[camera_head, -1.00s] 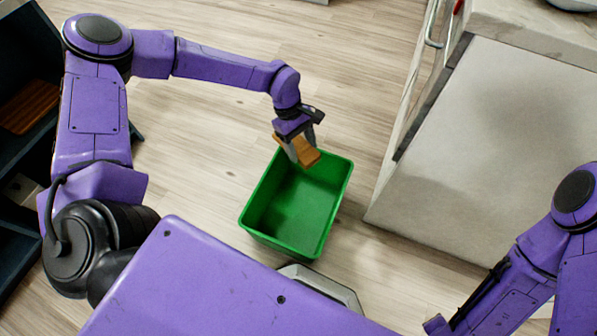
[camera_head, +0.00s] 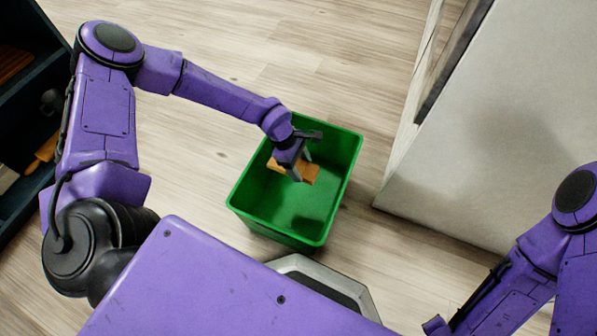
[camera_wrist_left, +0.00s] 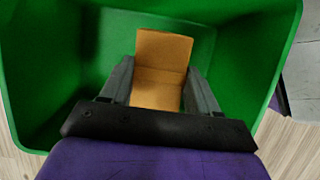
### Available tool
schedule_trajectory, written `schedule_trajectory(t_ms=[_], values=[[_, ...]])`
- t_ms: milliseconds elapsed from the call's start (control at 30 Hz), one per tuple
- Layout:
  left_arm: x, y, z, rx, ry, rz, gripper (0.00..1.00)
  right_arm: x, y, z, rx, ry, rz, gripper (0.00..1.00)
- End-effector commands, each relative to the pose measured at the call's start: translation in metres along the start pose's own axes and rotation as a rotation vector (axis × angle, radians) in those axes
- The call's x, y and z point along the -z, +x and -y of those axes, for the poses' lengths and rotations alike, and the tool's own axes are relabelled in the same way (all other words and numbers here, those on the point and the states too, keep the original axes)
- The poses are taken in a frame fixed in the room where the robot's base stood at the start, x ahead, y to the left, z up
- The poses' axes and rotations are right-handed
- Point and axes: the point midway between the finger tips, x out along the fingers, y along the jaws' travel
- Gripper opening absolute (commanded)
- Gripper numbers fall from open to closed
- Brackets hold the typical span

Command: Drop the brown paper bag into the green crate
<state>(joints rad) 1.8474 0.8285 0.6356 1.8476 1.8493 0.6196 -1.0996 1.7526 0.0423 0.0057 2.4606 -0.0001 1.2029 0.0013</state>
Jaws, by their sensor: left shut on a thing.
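The green crate (camera_head: 240,205) stands on the floor in front of my body, its open top facing up. My left gripper (camera_head: 297,174) is over the crate's opening, towards its far side, and is shut on the brown paper bag (camera_head: 311,171). In the left wrist view, the bag (camera_wrist_left: 162,67) sits between the two fingers (camera_wrist_left: 158,90), with the green crate walls (camera_wrist_left: 40,75) around it. I cannot tell how far the bag is above the crate's floor. My right gripper is out of view; only part of the right arm shows at the right edge.
A white cabinet (camera_head: 480,140) stands to the right of the crate, with a gap between them. A dark shelf unit (camera_head: 30,105) with several items is at the left edge. The wooden floor (camera_head: 270,50) beyond the crate is clear.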

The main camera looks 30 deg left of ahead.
Motion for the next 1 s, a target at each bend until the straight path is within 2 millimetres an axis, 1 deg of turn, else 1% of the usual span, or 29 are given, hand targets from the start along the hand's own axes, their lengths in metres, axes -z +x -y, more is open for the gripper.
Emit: schedule_trajectory(t_ms=[33,67,333,367,400,433,667,767,867,1000], values=[[0.004,0.01,0.0,0.0,0.001,0.0,0.31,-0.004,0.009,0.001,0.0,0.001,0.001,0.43],[0.005,0.012,0.0,0.0,0.001,0.0,0.31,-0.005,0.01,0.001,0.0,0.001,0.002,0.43],[0.005,0.012,-0.001,-0.001,0.0,0.0,0.31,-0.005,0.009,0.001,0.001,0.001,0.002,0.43],[0.005,0.012,0.0,-0.001,0.0,0.0,0.67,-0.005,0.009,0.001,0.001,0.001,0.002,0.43],[0.005,0.012,-0.001,-0.001,0.0,0.0,0.8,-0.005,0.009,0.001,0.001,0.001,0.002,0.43],[0.005,0.012,-0.001,-0.001,0.0,0.0,0.9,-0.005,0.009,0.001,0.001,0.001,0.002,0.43],[0.005,0.012,0.0,0.0,0.0,0.0,0.9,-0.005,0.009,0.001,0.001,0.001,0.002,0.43],[0.004,0.007,-0.001,-0.001,0.0,0.0,0.9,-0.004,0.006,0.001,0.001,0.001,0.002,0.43],[0.003,-0.011,-0.002,-0.004,-0.003,0.001,0.9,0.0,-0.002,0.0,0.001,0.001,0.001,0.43],[0.002,-0.048,-0.001,-0.004,-0.004,0.002,0.9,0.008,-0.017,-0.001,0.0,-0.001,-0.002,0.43]])
